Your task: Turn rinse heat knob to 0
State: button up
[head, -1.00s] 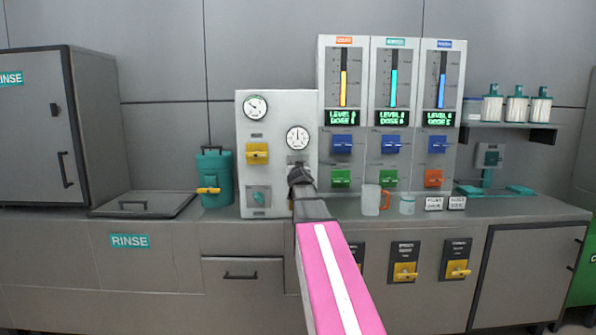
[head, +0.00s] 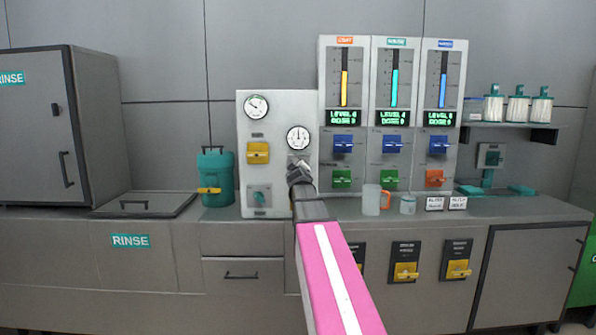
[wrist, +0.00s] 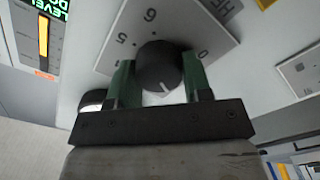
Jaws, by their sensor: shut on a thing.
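The rinse heat knob (wrist: 158,66) is a dark round knob with a white pointer mark, on a pale dial plate (wrist: 185,18) in the wrist view. The figures 5 and 6 show at its upper left, and a mark like a 0 at its right. The pointer mark faces the bottom of the picture, toward my gripper; any figure there is hidden. My gripper (wrist: 160,84) is shut on the knob, with one green-sided finger on each side. In the head view my gripper (head: 300,172) is at the right lower part of the pale panel (head: 277,112) and hides the knob.
Two gauges (head: 256,106) and a yellow switch (head: 258,153) are on the same panel. A dosing cabinet (head: 390,60) with blue and green knobs stands close on the right. A clear jug (head: 371,200) and a teal canister (head: 216,180) stand on the counter.

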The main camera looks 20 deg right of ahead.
jog(key=n, duration=0.7)
jog(key=shift+f, duration=0.15)
jog(key=n, duration=0.4)
jog(key=shift+f, duration=0.1)
jog(key=shift+n, duration=1.9)
jog(key=o, duration=0.9)
jog(key=shift+s, duration=0.1)
jog(key=v, duration=1)
jog(key=shift+s+a, duration=0.15)
jog(key=shift+s, duration=0.15)
jog(key=shift+f, duration=0.1)
